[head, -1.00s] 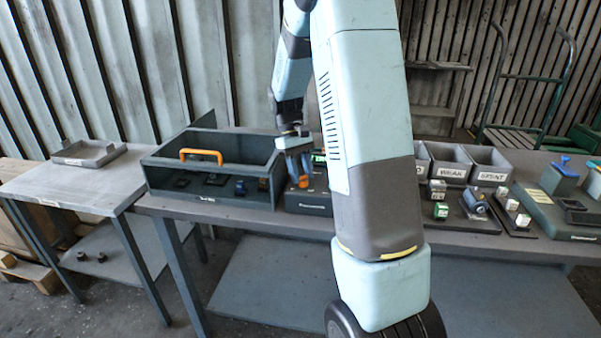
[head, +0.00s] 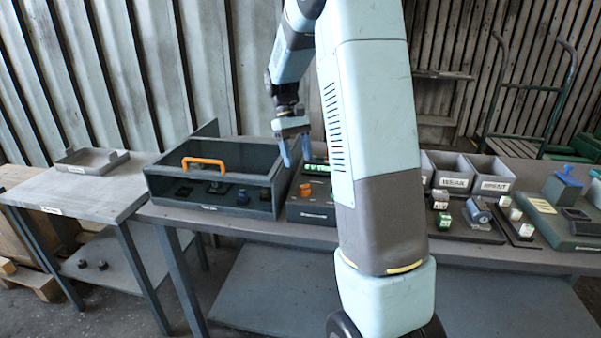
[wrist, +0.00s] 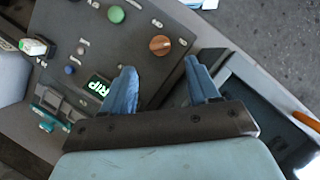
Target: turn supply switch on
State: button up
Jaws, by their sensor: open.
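The orange rotary knob (wrist: 160,45) sits on a dark grey control panel (wrist: 125,50) in the wrist view; its small markings are too blurred to read. It also shows in the head view (head: 306,190), on the panel (head: 310,214) at the middle of the bench. My gripper (wrist: 161,80) is open and empty, with blue fingers apart. In the head view my gripper (head: 293,148) hangs above the panel, clear of the knob. A lit green display (wrist: 98,88) reads something like "TRIP". A green button (wrist: 116,14) is on the same panel. My arm hides part of the panel's right side.
An open dark tray with an orange handle (head: 203,161) stands just left of the panel. Bins labelled WEAK (head: 453,183) and SPENT (head: 495,187) stand to the right, with small blocks before them. A side table (head: 85,195) is at the left.

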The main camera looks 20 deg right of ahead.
jog(key=v, duration=0.6)
jog(key=shift+f, duration=0.1)
dwell(0.3)
jog(key=s+a+r+t, duration=0.2)
jog(key=s+a+r, duration=0.15)
jog(key=s, duration=0.35)
jog(key=s+a+r+t, duration=0.2)
jog(key=s+r+t, duration=0.15)
jog(key=s, duration=0.35)
jog(key=s+a+t, duration=0.1)
jog(key=s+t, duration=0.1)
jog(key=s, duration=0.5)
jog(key=s+a+f+m+t, duration=0.1)
jog(key=s+a+t, duration=0.1)
jog(key=s, duration=0.6)
jog(key=shift+a+f+m+y, duration=0.3)
jog(key=shift+f, duration=0.05)
jog(key=shift+s+t, duration=0.1)
jog(key=shift+t, duration=0.15)
jog(key=shift+c, duration=0.3)
